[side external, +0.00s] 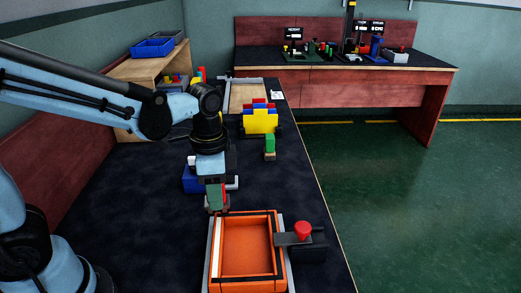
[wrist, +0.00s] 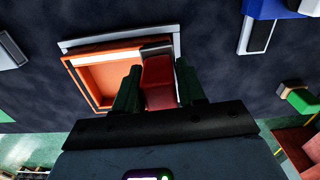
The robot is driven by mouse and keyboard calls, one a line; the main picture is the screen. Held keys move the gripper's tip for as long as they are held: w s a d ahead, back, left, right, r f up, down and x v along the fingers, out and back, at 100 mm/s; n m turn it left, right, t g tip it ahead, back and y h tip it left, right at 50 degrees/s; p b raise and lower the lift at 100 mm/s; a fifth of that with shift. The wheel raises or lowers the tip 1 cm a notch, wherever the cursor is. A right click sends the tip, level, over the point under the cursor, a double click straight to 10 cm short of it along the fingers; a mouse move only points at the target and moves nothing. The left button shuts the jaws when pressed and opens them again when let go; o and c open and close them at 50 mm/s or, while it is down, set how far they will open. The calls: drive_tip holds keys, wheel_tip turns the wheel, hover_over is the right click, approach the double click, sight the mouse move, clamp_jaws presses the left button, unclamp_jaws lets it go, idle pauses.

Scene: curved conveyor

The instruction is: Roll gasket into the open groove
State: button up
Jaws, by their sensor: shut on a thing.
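My gripper (side external: 217,198) points down just behind the far left corner of an orange frame (side external: 262,217). In the wrist view its two green fingers (wrist: 158,90) are shut on a red tool (wrist: 159,82) with a dark grey end piece (wrist: 157,50). The orange frame (wrist: 85,60) shows beside the tool there, partly hidden by the left finger. A pale strip (side external: 218,248), perhaps the gasket, runs along the frame's left side; dark lines mark other sides. I cannot tell whether the tool touches the frame.
A dark clamp-like block with a red knob (side external: 302,230) stands against the frame's right side. A green block (side external: 269,143) and a yellow, blue and red rack (side external: 259,119) stand farther back. The dark tabletop left of the frame is clear.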

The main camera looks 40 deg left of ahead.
drive_tip(key=shift+f, duration=0.95)
drive_tip(key=shift+s+d+f, duration=0.15)
drive_tip(key=shift+d+f, duration=0.05)
drive_tip(key=shift+d, duration=0.05)
drive_tip(key=shift+c, duration=0.4)
drive_tip(key=shift+s+d+f, duration=0.1)
drive_tip(key=shift+s+d, duration=4.8)
drive_tip(key=shift+w+a, duration=5.15)
drive_tip(key=shift+s+r, duration=0.1)
drive_tip(key=shift+r, duration=3.95)
drive_tip(key=m, duration=0.5)
drive_tip(key=shift+m, duration=0.3)
drive_tip(key=m, duration=0.3)
drive_tip(key=shift+f, duration=0.2)
